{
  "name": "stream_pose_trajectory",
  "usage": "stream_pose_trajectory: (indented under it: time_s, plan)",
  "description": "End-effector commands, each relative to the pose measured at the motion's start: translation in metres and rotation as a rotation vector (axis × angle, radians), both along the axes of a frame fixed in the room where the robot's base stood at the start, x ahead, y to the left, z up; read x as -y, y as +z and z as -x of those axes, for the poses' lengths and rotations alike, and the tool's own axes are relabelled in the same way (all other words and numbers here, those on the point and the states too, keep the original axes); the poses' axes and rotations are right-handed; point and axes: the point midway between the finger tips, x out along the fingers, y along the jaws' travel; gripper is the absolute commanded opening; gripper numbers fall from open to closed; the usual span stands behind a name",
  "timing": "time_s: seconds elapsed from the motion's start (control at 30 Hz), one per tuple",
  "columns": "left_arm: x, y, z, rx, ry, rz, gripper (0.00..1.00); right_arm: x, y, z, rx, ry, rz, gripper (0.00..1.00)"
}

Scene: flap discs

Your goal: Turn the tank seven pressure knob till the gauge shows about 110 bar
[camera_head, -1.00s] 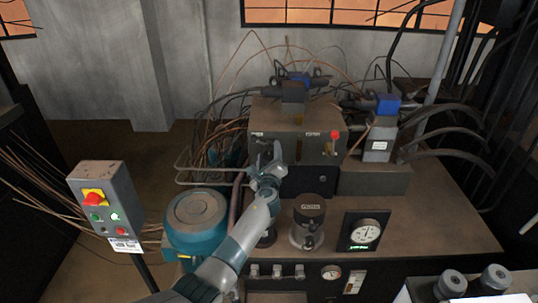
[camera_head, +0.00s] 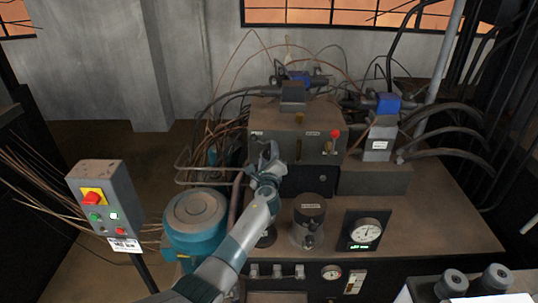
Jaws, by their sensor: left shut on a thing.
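The pressure gauge (camera_head: 366,231) is a round white dial on a black panel, with a green readout (camera_head: 359,247) too small to read. My left gripper (camera_head: 266,158) is at the left front of the dusty metal block (camera_head: 290,124), shut on a small part there. I take that part for the pressure knob; the gripper hides it, and no tank seven label can be read. My left forearm crosses in front of the bench. My right gripper is not in view.
A teal motor (camera_head: 195,220) stands left of my arm and a capped cylinder (camera_head: 308,220) right of it. A grey button box (camera_head: 106,203) with a red stop button stands at left. Cables and pipes crowd the back. The bench top right of the gauge is clear.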

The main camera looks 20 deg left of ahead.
Motion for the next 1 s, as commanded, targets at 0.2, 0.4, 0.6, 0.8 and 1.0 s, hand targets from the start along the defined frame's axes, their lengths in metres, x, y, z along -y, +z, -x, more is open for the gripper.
stream_pose_trajectory:
  time_s: [0.2,0.4,0.6,0.8,1.0]
  plan:
    - [0.000,-0.004,0.000,0.036,0.000,0.119,0.13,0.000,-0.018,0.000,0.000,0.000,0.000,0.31]
    - [0.000,-0.005,0.000,0.077,0.001,0.264,0.13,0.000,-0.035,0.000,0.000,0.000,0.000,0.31]
    - [0.000,-0.005,0.000,0.115,0.001,0.404,0.13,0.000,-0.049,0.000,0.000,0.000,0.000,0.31]
    - [0.000,-0.003,0.000,0.142,0.001,0.498,0.13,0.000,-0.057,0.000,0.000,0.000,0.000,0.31]
    - [0.000,-0.002,0.000,0.154,0.001,0.537,0.13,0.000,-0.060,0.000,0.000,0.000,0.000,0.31]
